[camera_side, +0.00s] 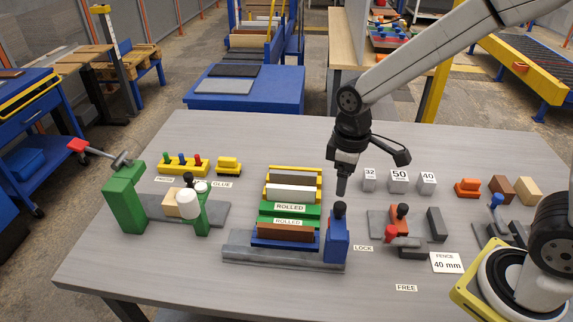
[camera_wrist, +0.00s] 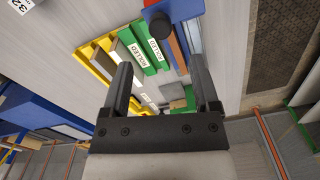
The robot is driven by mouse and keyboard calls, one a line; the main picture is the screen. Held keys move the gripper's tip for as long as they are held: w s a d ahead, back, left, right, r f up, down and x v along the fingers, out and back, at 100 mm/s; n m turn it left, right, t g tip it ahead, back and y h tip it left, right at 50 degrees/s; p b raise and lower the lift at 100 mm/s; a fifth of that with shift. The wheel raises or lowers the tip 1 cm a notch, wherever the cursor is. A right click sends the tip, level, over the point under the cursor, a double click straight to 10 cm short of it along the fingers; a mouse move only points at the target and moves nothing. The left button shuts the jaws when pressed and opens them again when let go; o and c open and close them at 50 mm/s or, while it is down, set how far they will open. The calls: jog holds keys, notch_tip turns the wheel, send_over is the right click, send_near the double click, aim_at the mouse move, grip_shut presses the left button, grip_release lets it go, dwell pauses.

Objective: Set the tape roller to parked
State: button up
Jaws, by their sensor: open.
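My gripper (camera_side: 342,188) points down, open and empty, over the black knob (camera_side: 339,208) of the blue block (camera_side: 337,240) at the right end of the grey rail. In the wrist view its fingers (camera_wrist: 160,66) are spread apart, and the knob (camera_wrist: 158,24) lies beyond their tips; no contact is visible. No part is clearly marked as the tape roller. A white cylinder (camera_side: 188,206) on a green stand (camera_side: 203,210), at the left, looks like a roller. A small label (camera_side: 165,180) near it is unreadable.
Slats marked ROLLED (camera_side: 289,208) lie beside the blue block. A green post (camera_side: 124,200) with a red-handled lever stands at the left. LOCK (camera_side: 363,248) and FREE (camera_side: 406,288) labels lie near a red-knobbed clamp (camera_side: 391,232). The front left of the table is clear.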

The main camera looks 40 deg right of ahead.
aim_at(340, 205)
jog(key=shift+f, duration=0.15)
jog(key=shift+f, duration=3.75)
grip_shut()
